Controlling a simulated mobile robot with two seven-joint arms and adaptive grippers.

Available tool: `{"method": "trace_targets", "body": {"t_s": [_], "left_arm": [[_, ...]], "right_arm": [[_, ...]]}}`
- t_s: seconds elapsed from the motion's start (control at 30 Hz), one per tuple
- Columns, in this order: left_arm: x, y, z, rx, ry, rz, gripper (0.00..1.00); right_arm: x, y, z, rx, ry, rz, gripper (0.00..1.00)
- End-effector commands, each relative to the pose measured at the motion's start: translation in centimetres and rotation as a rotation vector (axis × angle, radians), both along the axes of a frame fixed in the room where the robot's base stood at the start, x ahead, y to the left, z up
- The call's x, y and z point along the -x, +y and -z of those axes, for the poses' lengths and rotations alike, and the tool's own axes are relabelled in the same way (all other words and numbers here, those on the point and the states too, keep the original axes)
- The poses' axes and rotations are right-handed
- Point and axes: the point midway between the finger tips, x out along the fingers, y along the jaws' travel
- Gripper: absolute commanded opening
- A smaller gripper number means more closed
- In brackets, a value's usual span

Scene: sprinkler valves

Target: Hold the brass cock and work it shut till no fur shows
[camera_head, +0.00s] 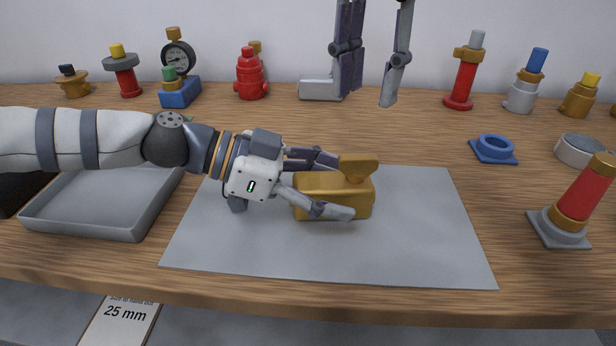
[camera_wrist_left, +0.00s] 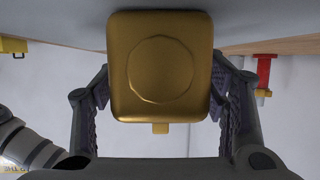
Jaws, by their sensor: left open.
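The brass cock (camera_head: 335,182) lies on the grey mat, a blocky body with a flat rounded lever (camera_head: 358,166) on top at its right end. My left gripper (camera_head: 335,187) reaches in from the left with its fingers on either side of the body, open and not clamped on it. In the left wrist view the cock's square brass face (camera_wrist_left: 160,68) with a round disc stands between the two fingers (camera_wrist_left: 160,105). My right gripper (camera_head: 370,95) hangs above the back of the table, open and empty. No fur is visible on the cock.
The grey mat (camera_head: 430,250) is otherwise bare. An empty grey tray (camera_head: 95,205) lies left, under my arm. Several valves line the back.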

Motion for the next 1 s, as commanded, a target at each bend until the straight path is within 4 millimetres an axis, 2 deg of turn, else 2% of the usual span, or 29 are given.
{"method": "trace_targets", "body": {"t_s": [0.23, 0.5, 0.53, 0.57, 0.6, 0.73, 1.0], "left_arm": [[-0.04, -0.05, 0.0, 0.0, 0.0, -0.001, 0.64], [-0.03, -0.04, -0.02, 0.0, -0.001, -0.001, 0.03], [-0.03, -0.04, -0.02, 0.0, -0.001, -0.001, 0.0], [-0.03, -0.04, -0.02, 0.0, -0.001, -0.001, 0.0], [-0.03, -0.04, -0.02, 0.0, -0.001, -0.001, 0.41], [-0.03, -0.03, -0.02, 0.0, -0.001, -0.001, 0.11], [-0.03, -0.02, -0.02, 0.0, -0.001, -0.001, 0.1]], "right_arm": [[0.01, 0.01, -0.01, 0.0, 0.0, 0.0, 0.33], [0.01, 0.01, -0.01, 0.0, 0.0, 0.0, 0.33], [0.01, 0.01, -0.01, 0.0, 0.0, 0.0, 0.33], [0.01, 0.01, -0.01, 0.0, 0.0, 0.0, 0.33], [0.01, 0.01, -0.01, 0.0, 0.0, 0.0, 0.33], [0.01, 0.01, -0.01, 0.0, 0.0, 0.0, 0.33], [0.0, 0.0, -0.01, 0.0, 0.0, 0.0, 0.33]]}}
